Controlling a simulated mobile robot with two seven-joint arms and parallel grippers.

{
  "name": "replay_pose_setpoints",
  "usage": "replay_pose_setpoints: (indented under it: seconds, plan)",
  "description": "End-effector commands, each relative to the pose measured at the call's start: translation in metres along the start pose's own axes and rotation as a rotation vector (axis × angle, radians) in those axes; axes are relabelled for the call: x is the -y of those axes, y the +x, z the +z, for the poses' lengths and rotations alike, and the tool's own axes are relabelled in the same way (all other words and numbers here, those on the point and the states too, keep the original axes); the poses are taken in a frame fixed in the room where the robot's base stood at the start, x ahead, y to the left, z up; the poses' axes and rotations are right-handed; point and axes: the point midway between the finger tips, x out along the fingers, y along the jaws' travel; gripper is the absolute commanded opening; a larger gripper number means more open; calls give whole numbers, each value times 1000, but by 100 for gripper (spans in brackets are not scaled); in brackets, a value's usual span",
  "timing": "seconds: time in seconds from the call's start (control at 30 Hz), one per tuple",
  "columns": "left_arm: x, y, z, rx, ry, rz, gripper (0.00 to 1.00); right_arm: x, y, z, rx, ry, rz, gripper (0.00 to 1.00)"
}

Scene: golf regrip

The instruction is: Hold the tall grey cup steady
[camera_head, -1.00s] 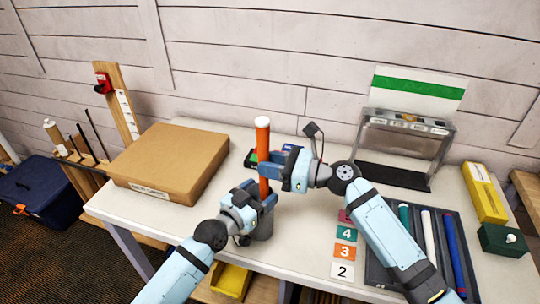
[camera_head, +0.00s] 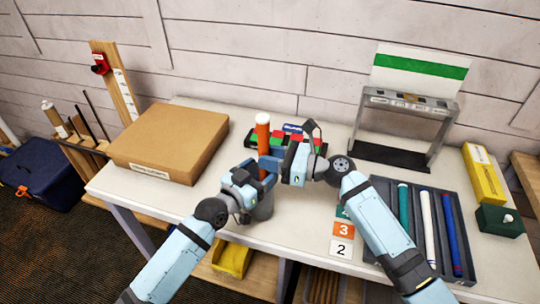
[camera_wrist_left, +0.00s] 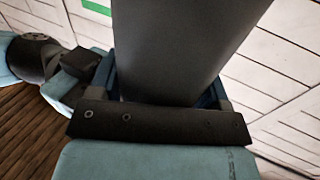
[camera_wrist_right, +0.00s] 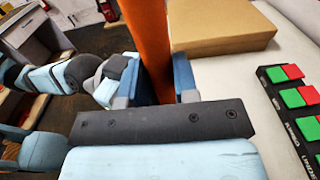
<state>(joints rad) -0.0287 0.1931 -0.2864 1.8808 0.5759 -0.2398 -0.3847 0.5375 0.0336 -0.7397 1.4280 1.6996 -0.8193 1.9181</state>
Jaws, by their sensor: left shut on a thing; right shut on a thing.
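The tall grey cup (camera_head: 262,208) stands upright near the table's front edge, partly hidden by my grippers. It fills much of the left wrist view (camera_wrist_left: 175,45). My left gripper (camera_head: 262,182) is shut on the cup. An orange golf grip with a white top (camera_head: 263,136) stands nearly upright above the cup. My right gripper (camera_head: 272,165) is shut on the grip, just above the left gripper. The grip also shows between the fingers in the right wrist view (camera_wrist_right: 150,40). The grip's lower end is hidden, so I cannot tell how far it sits in the cup.
A cardboard box (camera_head: 170,140) lies left on the white table. A black rack of red and green blocks (camera_head: 300,140) is behind my right gripper. A tray with coloured grips (camera_head: 428,230) and number cards (camera_head: 342,240) lie right. A grey stand (camera_head: 405,125) is behind.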

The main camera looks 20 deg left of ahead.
Motion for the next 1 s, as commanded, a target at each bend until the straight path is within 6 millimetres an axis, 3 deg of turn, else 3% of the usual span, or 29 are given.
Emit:
replay_pose_setpoints:
  seconds: [0.03, 0.17, 0.43, 0.57, 1.0]
  plan:
    - [0, 0, 0, 0, 0, 0, 46, 0, 0, 0, 0, 0, 0, 30]
    - [0, 0, 0, 0, 0, 0, 46, 0, 0, 0, 0, 0, 0, 58]
    - [0, 0, 0, 0, 0, 0, 46, 0, -1, 0, 0, 0, 0, 58]
    - [0, 0, 0, 0, 0, 0, 46, 0, -11, 0, 0, 1, -2, 58]
    - [0, 0, 0, 0, 0, 0, 46, 0, -97, 0, -1, 0, -1, 58]
